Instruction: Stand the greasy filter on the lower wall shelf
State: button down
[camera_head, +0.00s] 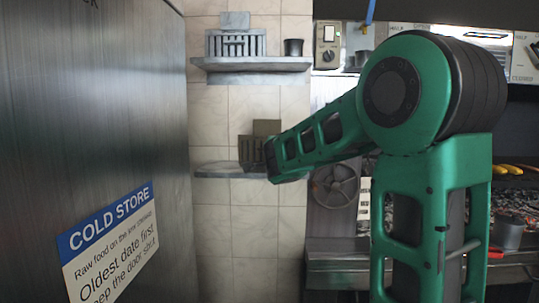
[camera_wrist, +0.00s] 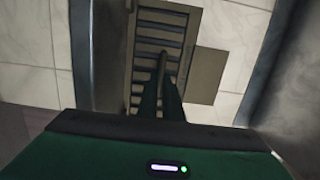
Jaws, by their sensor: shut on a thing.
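The greasy filter (camera_wrist: 143,62), a brown slatted panel, fills the middle of the wrist view. My gripper (camera_wrist: 166,85) is shut on it by what looks like a handle on its face. In the head view the filter (camera_head: 246,150) appears upright at the lower wall shelf (camera_head: 212,170), left of my wrist. Its bottom edge is near the shelf top; I cannot tell whether it rests there. My green arm hides the fingertips and the shelf's right part in the head view.
A plain brown panel (camera_head: 267,127) stands behind the filter and also shows in the wrist view (camera_wrist: 207,77). The upper shelf (camera_head: 252,65) holds a grey slotted filter (camera_head: 236,43) and a dark cup (camera_head: 293,47). The cold store door (camera_head: 95,120) is close on the left.

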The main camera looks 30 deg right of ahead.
jog(key=c, duration=1.9)
grip_release()
jog(key=shift+s+r, duration=0.1)
jog(key=shift+s, duration=0.1)
jog(key=v, duration=1.1)
jog(key=shift+s+a, duration=0.25)
jog(key=s+d+f+n+g+y, duration=0.1)
jog(key=s+d+f+n+g, duration=0.1)
jog(key=s+f+n+g, duration=0.45)
jog(key=s+d+f+n+g+y, duration=0.1)
jog(key=s+d+f+g+y, duration=0.15)
jog(key=s+f, duration=0.8)
jog(key=s+a+f+n+g+y, duration=0.1)
jog(key=s+a+f+n+g, duration=0.1)
jog(key=s, duration=0.4)
jog(key=s+a+f+n+g+y, duration=0.2)
jog(key=s+a+f+n, duration=0.1)
jog(key=s+f, duration=0.3)
jog(key=s+a+f+n+g+y, duration=0.1)
jog(key=s+a+f+n+g, duration=0.2)
jog(key=s, duration=0.4)
jog(key=shift+s+a+f+n+y, duration=0.1)
jog(key=shift+a+f+n+y, duration=0.25)
jog(key=shift+n, duration=0.3)
